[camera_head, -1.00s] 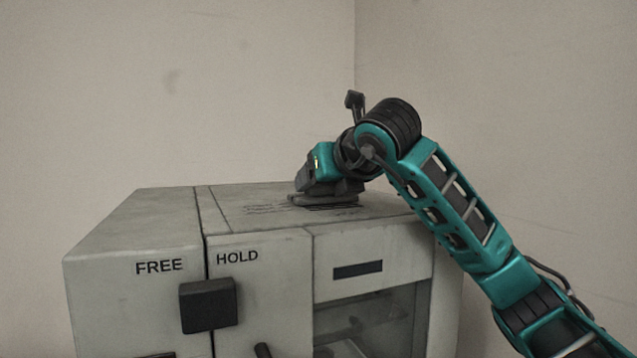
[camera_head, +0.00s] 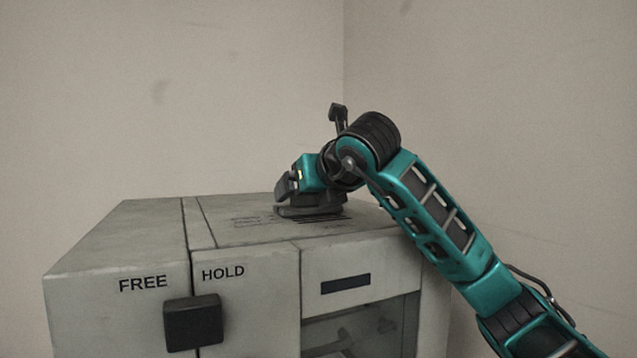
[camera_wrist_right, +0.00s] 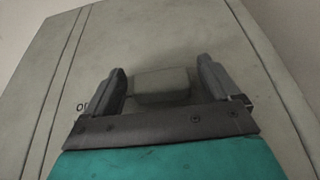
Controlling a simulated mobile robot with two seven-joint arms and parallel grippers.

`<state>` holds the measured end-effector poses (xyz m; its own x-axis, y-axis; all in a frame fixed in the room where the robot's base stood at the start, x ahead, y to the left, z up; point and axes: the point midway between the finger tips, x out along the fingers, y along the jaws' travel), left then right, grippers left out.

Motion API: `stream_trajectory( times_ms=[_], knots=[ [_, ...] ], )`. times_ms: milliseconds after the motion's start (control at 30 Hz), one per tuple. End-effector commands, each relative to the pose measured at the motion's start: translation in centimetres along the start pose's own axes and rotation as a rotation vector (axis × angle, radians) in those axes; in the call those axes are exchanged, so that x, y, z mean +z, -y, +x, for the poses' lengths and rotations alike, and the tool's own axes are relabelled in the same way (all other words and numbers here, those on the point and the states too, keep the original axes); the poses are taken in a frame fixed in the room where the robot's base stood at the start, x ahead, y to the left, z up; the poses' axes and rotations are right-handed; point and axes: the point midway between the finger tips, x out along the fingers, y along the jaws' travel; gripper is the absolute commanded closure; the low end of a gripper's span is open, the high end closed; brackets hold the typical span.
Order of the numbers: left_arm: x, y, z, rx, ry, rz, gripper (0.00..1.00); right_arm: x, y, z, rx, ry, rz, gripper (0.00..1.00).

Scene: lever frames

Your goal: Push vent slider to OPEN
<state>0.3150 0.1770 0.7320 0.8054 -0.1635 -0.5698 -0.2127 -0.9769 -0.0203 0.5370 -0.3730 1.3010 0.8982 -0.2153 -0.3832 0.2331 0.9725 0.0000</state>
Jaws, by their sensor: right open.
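The vent slider's grey block (camera_wrist_right: 160,84) shows in the right wrist view on the cabinet top. My right gripper (camera_wrist_right: 160,76) is open, with one finger on each side of the block and a small gap at both sides. In the head view my right gripper (camera_head: 296,197) is low over the cabinet top, beside dark vent slots (camera_head: 328,218); the gripper hides most of the slider there. My left gripper is not in view.
The grey cabinet (camera_head: 110,240) has FREE and HOLD labels on its front, with a black block (camera_head: 193,321) below them. A window (camera_head: 365,328) is at the lower right. Plain walls stand behind.

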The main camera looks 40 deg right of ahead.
Motion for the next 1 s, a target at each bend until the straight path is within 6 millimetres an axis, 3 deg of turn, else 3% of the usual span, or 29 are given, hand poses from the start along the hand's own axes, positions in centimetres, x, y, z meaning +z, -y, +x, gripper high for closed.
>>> stream_trajectory(
  times_ms=[400, 600, 1000],
  knots=[
    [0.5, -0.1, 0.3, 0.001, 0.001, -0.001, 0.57, 0.2, 0.1, -8.4, 0.000, 0.009, 0.001, 0.11],
    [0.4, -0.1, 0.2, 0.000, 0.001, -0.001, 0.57, 0.2, 0.0, -11.5, 0.001, 0.006, 0.001, 0.11],
    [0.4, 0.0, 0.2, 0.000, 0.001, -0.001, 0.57, 0.1, 0.0, -12.6, 0.000, 0.003, 0.001, 0.11]
  ],
)
